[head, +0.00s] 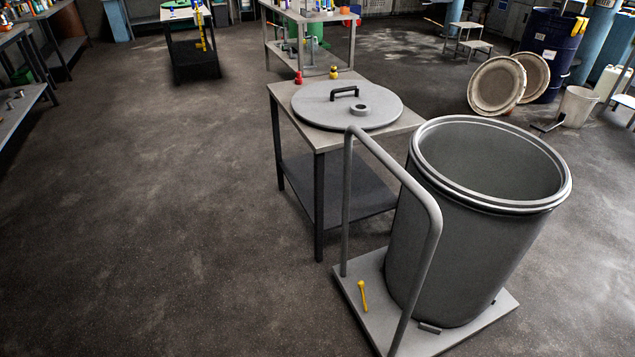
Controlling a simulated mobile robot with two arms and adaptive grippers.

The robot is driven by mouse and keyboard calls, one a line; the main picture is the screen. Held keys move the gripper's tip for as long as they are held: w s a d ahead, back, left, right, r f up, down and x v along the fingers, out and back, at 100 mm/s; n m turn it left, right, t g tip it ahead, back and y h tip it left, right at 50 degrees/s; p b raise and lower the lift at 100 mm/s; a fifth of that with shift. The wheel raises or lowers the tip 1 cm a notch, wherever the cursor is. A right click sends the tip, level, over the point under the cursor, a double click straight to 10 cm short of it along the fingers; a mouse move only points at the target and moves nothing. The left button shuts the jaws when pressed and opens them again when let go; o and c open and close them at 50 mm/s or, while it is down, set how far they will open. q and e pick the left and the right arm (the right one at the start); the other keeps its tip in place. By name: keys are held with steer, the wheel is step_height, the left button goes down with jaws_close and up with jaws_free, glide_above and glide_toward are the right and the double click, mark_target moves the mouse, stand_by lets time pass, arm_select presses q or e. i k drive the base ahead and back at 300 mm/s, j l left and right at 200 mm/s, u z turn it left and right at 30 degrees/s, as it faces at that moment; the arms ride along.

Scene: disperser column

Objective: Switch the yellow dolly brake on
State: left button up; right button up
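The dolly (379,319) is a flat light-grey platform on the floor at the lower right. A tall bent grey tube handle (424,200) rises from its left side. The yellow brake lever (362,295) stands on the platform at the left, near the foot of the handle. It looks nearly upright with a slight tilt, its rounded knob at the top. Whether it is on or off cannot be told. A large open grey drum (455,250) stands on the dolly, to the right of the lever. Neither of my grippers shows in the head view.
A small table (302,124) just behind the dolly carries a grey round lid (347,103) with a black handle. A red knob and a yellow knob sit at its back edge. Open floor (150,230) lies to the left. A white bucket (577,106) stands at the right back.

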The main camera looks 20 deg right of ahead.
mark_target(360, 284)
steer(key=z, duration=0.9)
